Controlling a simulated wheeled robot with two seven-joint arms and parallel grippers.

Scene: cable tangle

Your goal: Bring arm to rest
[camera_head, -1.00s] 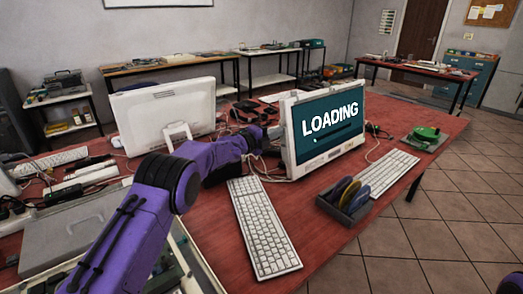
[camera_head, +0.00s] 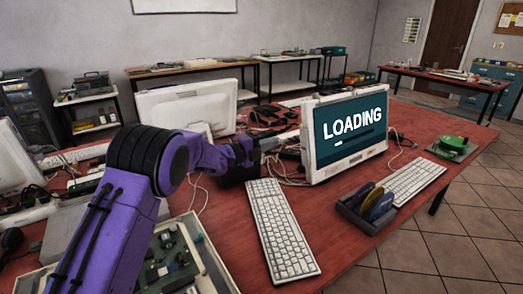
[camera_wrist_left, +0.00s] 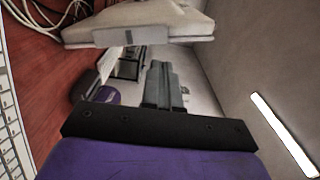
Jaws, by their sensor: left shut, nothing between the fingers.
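My left arm reaches in from the left over the red table (camera_head: 345,255). My left gripper (camera_head: 274,142) is just left of the monitor reading LOADING (camera_head: 345,130), above the table. Its grey fingers are together and empty; they also show in the left wrist view (camera_wrist_left: 161,82). From the head view I cannot tell how far it is from the cables (camera_head: 290,172) behind and below it. My right gripper is out of view.
A second white monitor (camera_head: 188,107) stands behind my left arm. A white keyboard (camera_head: 282,232), a dark holder with discs (camera_head: 367,211), another keyboard (camera_head: 415,181) and a green device (camera_head: 455,144) lie on the table. An open circuit-board case (camera_head: 205,250) is below my arm.

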